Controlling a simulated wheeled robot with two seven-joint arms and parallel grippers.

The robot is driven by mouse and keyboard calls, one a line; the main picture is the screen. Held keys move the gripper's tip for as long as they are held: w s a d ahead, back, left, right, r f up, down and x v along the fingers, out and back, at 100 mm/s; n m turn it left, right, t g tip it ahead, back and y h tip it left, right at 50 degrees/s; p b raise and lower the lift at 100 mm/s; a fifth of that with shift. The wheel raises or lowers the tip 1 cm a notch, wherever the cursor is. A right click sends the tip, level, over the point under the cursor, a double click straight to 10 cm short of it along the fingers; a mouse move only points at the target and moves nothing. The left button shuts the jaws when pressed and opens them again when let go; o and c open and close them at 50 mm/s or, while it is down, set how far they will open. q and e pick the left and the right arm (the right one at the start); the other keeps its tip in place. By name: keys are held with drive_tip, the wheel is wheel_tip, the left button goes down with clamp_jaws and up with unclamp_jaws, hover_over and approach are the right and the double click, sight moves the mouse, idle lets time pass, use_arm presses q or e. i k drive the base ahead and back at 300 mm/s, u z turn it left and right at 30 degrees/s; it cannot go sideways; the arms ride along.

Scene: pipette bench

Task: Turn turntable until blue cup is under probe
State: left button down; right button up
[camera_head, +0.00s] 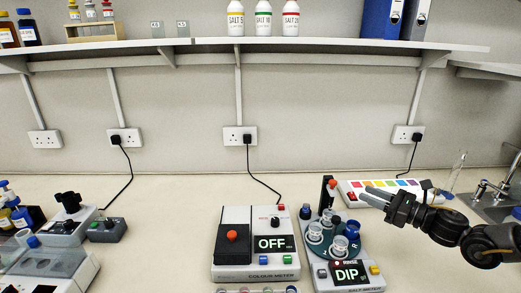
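The salt meter (349,279) stands at the front right with its screen reading "DIP". Its dark green turntable (333,253) carries several clear cups, such as one at the front (340,244) and one at the left (315,232). A black upright post with a red part (331,190), apparently the probe holder, rises behind the turntable; the probe tip is not clear. My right gripper (364,193) is above and right of the turntable, empty, its fingers slightly apart, touching no cup. My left gripper is out of view.
The colour meter (254,272), reading "OFF", stands close left of the salt meter. A white strip with coloured squares (390,188) lies behind my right gripper. The bench between the left devices and the colour meter is clear.

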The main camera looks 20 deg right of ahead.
sight(323, 249)
drive_tip(key=k, duration=1.5)
